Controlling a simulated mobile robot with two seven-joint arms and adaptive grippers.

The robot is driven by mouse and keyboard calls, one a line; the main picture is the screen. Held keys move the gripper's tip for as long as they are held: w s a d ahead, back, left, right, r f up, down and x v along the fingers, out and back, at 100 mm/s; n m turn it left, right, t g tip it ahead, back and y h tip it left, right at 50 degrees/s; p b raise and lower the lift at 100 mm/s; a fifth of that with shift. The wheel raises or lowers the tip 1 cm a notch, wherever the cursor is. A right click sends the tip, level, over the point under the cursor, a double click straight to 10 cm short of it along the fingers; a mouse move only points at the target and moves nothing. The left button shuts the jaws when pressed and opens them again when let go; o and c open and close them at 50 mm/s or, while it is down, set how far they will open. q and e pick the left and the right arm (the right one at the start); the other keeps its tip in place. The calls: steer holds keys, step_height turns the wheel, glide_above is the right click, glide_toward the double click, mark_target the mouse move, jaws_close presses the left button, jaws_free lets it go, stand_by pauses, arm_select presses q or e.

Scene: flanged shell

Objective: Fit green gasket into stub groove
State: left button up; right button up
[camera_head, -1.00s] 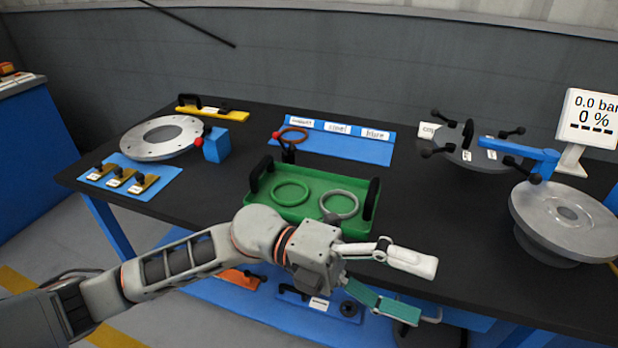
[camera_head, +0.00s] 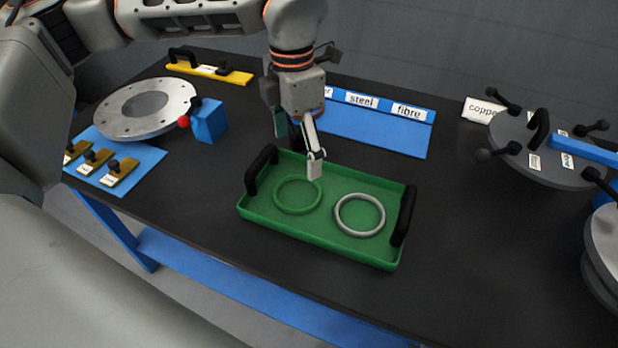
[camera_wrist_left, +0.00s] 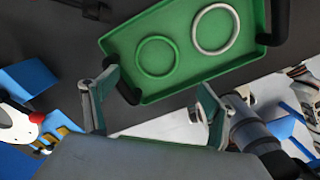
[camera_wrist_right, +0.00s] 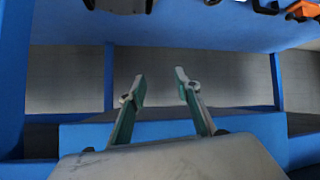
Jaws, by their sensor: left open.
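The green gasket (camera_head: 298,209) is a thin ring lying flat in the left half of the green tray (camera_head: 320,240). It also shows in the left wrist view (camera_wrist_left: 138,62). A grey ring (camera_head: 338,217) lies beside it in the tray. My left gripper (camera_head: 299,150) is open and empty, pointing down over the tray's far edge near the green gasket; its spread fingers show in the left wrist view (camera_wrist_left: 155,88). The grey round flanged part (camera_head: 602,250) at the right edge is cut off, and no groove is visible. My right gripper (camera_wrist_right: 161,86) is open and empty.
Black handles (camera_head: 405,215) rise at the tray's ends. A blue labelled board (camera_head: 375,133) lies behind it. A grey disc with black knobs (camera_head: 550,150) stands at right. A holed flange (camera_head: 145,108) and blue block (camera_head: 208,120) sit at left. The table between tray and disc is clear.

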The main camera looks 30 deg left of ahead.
arm_select(q)
glide_above(297, 196)
step_height(297, 196, down, 5)
steer(key=shift+f+b, duration=0.2)
steer(key=shift+b, duration=0.2)
steer(key=shift+f, duration=1)
step_height(297, 196, down, 4)
steer(key=shift+f+b, duration=0.15)
steer(key=shift+b, duration=0.35)
steer(key=shift+c, duration=1.1)
steer(key=c, duration=0.7)
arm_select(e)
steer(key=shift+s+d+f, duration=0.15)
steer(key=shift+f, duration=0.3)
steer(key=shift+s+d+f, duration=0.1)
steer(key=shift+s+f, duration=0.05)
steer(key=shift+f, duration=0.3)
